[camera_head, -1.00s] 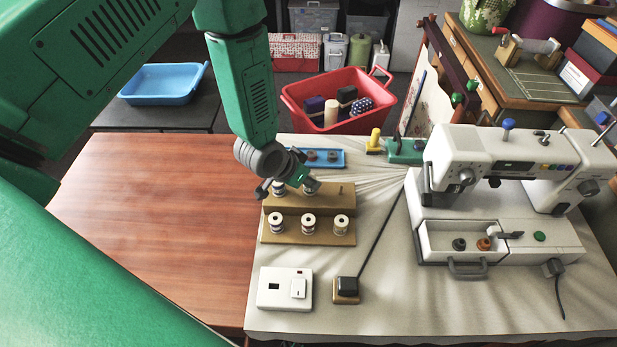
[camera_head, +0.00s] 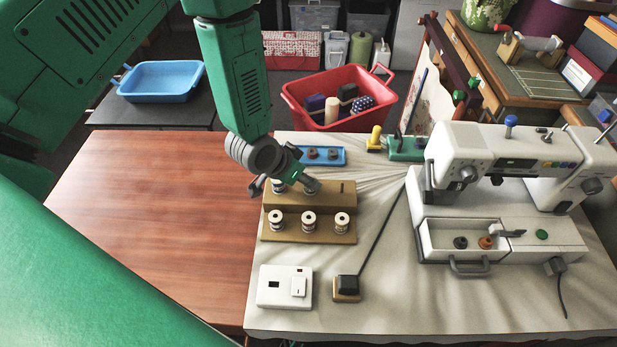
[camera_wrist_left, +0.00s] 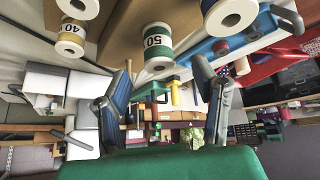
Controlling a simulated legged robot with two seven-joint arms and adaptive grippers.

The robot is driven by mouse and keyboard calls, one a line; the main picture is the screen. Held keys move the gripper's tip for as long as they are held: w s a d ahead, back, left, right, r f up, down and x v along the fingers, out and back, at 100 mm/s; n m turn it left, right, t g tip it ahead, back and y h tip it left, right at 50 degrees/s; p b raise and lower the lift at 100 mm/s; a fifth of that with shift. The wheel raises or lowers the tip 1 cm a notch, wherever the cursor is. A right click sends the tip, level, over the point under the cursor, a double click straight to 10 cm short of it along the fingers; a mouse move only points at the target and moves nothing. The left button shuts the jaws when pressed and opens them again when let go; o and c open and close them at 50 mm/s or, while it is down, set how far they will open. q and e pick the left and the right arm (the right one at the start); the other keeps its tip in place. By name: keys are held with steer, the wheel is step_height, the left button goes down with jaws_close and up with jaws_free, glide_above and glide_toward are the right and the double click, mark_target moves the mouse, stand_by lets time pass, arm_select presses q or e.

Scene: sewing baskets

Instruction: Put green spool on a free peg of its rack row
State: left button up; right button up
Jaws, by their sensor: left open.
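The brown two-step rack (camera_head: 325,237) stands on the cloth-covered table. Three white-topped spools stand on its front step, and a bare peg (camera_head: 342,187) shows at the right of its back step. In the left wrist view, the green spool (camera_wrist_left: 157,45), marked 50, shows just beyond and between the open fingertips (camera_wrist_left: 164,75). I see no contact. A yellow spool (camera_wrist_left: 70,38), marked 40, is to its left. My right gripper is not in view.
A blue tray (camera_head: 323,155) with dark pieces lies behind the rack. The sewing machine (camera_head: 500,200) fills the right side. A white switch box (camera_head: 285,287) and a black pedal (camera_head: 347,286) sit in front. The wooden tabletop (camera_head: 150,210) at left is clear.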

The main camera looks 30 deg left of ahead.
arm_select(q)
steer(key=v, duration=0.9)
steer(key=shift+s+r, duration=0.1)
steer(key=shift+r, duration=0.05)
